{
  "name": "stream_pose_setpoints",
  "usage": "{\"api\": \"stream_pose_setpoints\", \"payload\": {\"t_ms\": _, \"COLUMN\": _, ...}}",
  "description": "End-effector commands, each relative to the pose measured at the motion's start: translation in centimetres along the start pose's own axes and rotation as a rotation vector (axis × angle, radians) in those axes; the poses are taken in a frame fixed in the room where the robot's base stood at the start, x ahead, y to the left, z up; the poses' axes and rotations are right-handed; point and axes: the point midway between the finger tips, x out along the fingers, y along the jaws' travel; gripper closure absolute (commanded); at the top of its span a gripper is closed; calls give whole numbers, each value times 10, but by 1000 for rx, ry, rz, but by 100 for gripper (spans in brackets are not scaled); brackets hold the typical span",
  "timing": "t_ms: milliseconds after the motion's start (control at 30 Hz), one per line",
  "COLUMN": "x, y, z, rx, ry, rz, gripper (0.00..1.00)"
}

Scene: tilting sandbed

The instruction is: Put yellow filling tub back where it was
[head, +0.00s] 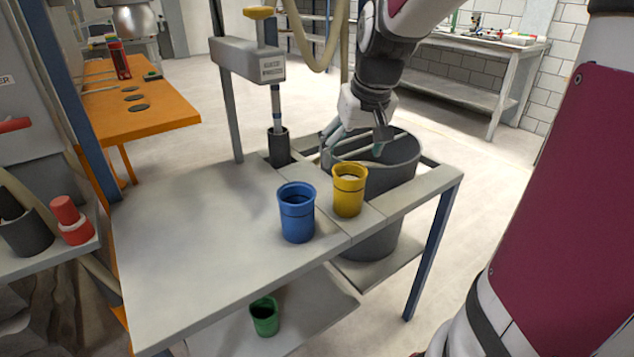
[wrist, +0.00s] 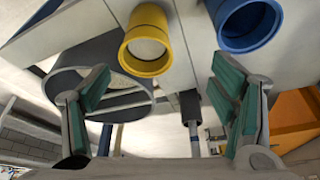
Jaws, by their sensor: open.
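The yellow filling tub (head: 348,190) stands upright on the right part of the grey table, by the rim of a large grey bin. Pale material shows inside it. In the wrist view the yellow tub (wrist: 147,42) is at the top middle, ahead of the fingers. My gripper (head: 357,148) is open and empty, above the bin opening and behind the tub, apart from it. Its two teal-padded fingers (wrist: 158,108) are spread wide in the wrist view. A blue tub (head: 297,212) stands just left of the yellow one and also shows in the wrist view (wrist: 248,20).
The grey bin (head: 385,160) sits in a gap in the table. A post with a labelled box (head: 247,62) and a dark cup (head: 279,147) stand behind. A green tub (head: 264,316) is on the lower shelf. The tabletop's left part (head: 190,240) is clear.

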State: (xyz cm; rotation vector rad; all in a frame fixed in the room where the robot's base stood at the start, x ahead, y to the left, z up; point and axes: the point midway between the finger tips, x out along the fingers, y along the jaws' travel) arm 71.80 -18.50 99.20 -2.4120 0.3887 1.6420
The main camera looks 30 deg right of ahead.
Motion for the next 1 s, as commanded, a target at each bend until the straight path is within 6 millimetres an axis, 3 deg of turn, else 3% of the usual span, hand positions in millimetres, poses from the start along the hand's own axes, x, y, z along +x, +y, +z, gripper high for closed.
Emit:
{"api": "stream_pose_setpoints", "payload": {"t_ms": 167, "x": -41, "y": -55, "z": 67, "rx": -86, "ry": -62, "rz": -74, "gripper": 22}}
{"api": "stream_pose_setpoints", "payload": {"t_ms": 300, "x": -70, "y": -85, "z": 140, "rx": -171, "ry": -136, "rz": -104, "gripper": 22}}
{"api": "stream_pose_setpoints", "payload": {"t_ms": 400, "x": -83, "y": -95, "z": 190, "rx": -226, "ry": -183, "rz": -103, "gripper": 22}}
{"api": "stream_pose_setpoints", "payload": {"t_ms": 533, "x": -92, "y": -96, "z": 240, "rx": -278, "ry": -230, "rz": -84, "gripper": 22}}
{"api": "stream_pose_setpoints", "payload": {"t_ms": 700, "x": -96, "y": -92, "z": 273, "rx": -310, "ry": -260, "rz": -62, "gripper": 22}}
{"api": "stream_pose_setpoints", "payload": {"t_ms": 1000, "x": -96, "y": -92, "z": 278, "rx": -314, "ry": -267, "rz": -58, "gripper": 22}}
